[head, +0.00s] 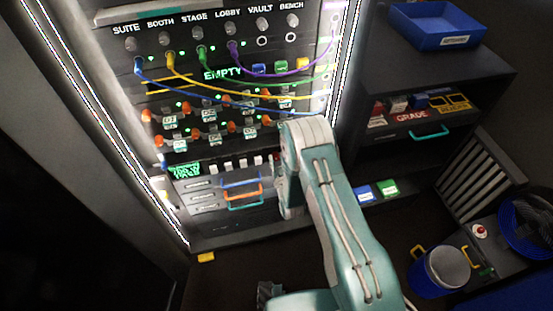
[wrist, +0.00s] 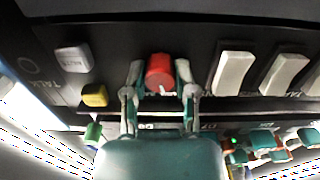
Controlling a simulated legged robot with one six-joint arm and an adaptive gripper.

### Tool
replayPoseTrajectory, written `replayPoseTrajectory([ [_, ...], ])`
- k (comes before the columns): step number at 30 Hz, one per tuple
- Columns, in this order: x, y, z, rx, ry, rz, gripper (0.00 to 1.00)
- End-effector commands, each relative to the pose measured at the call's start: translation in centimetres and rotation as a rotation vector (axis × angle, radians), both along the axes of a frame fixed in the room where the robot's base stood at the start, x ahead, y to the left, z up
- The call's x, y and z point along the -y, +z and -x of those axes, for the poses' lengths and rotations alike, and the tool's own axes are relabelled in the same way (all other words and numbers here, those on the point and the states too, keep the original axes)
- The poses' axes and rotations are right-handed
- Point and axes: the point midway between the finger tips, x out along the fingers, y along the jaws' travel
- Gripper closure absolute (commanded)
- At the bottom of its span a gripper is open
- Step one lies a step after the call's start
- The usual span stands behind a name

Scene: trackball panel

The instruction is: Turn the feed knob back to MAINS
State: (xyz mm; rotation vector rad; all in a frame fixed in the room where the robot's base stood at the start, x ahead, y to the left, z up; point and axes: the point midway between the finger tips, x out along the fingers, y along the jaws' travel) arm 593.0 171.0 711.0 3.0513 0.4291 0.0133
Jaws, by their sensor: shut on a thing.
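A red knob (wrist: 160,66) with a white pointer mark sits on the dark panel in the wrist view; I take it for the feed knob. The mark is at its lower edge in that view. My gripper (wrist: 160,76) has one finger on each side of the knob and is shut on it. Lettering by the knob is mostly covered by my fingers, so I cannot read which setting the mark faces. In the head view my arm hides my gripper, and I cannot make out the knob clearly.
In the head view, coloured cables such as the blue cable (head: 185,91) hang across the rack above my arm.

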Motion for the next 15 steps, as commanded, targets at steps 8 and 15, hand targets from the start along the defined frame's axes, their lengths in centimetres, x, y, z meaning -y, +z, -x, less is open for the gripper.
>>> replayPoseTrajectory([
  [8, -0.04, -0.19, 0.03, 0.035, 0.002, 0.146, 1.00],
  [15, -0.06, -0.19, 0.04, 0.051, 0.003, 0.202, 1.00],
])
